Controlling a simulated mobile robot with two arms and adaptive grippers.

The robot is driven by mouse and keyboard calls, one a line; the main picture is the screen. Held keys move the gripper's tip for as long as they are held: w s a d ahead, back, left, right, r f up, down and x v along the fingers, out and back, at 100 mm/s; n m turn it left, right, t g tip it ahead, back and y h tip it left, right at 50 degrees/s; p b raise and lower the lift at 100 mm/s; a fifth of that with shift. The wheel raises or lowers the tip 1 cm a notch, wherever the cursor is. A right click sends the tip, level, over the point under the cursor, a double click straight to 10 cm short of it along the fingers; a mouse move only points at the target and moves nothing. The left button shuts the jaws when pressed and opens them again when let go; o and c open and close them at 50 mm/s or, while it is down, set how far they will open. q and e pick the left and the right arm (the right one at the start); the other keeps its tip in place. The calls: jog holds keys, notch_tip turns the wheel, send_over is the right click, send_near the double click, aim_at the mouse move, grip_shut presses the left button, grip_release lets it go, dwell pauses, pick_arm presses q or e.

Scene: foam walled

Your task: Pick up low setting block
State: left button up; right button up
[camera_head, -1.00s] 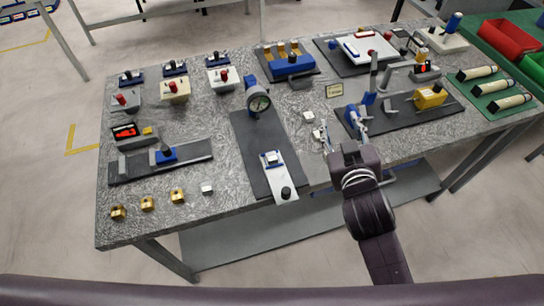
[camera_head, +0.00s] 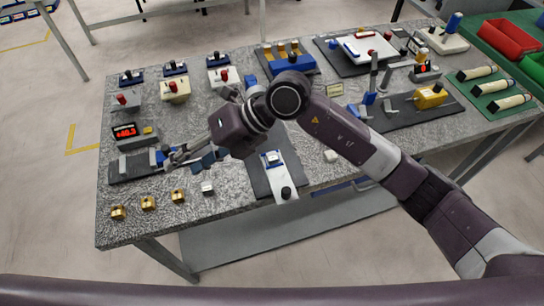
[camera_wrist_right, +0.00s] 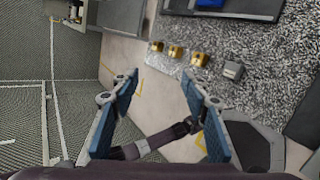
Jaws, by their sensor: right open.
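A small pale grey block (camera_head: 208,189) lies near the table's front edge, right of several brass blocks (camera_head: 178,196). The grey block also shows in the right wrist view (camera_wrist_right: 232,70), right of the brass blocks (camera_wrist_right: 200,59). Another small pale block (camera_head: 330,156) lies right of the dial stand. No label shows which is the low setting block. My right gripper (camera_head: 184,160) is open and empty, above the table behind the grey block. Its blue-padded fingers are spread in the wrist view (camera_wrist_right: 160,78). My left gripper is not in view.
A dark rail fixture with a red display (camera_head: 125,131) is at the left, partly behind my right gripper. Red-knobbed boxes (camera_head: 174,88) stand behind.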

jog(key=w+d+f+t+h, duration=0.2)
jog(key=w+d+f+h, duration=0.35)
jog(key=d, duration=0.35)
jog(key=m+t+h, duration=0.1)
jog(key=h, duration=0.3)
send_near(272, 156)
jog(key=shift+a+f, duration=0.2)
jog(key=shift+f, duration=0.25)
jog(key=shift+w+d+f, duration=0.15)
jog(key=shift+d+f, duration=0.05)
jog(key=shift+d, duration=0.1)
jog(key=f+p, duration=0.1)
jog(key=f, duration=0.1)
jog(key=f+p, duration=0.1)
jog(key=f, duration=0.1)
jog(key=f+p, duration=0.1)
jog(key=f, duration=0.1)
jog(key=shift+w+a, duration=0.2)
jog(key=shift+a, duration=0.1)
jog(key=shift+w+f, duration=0.15)
jog(key=shift+f, duration=0.5)
grip_shut()
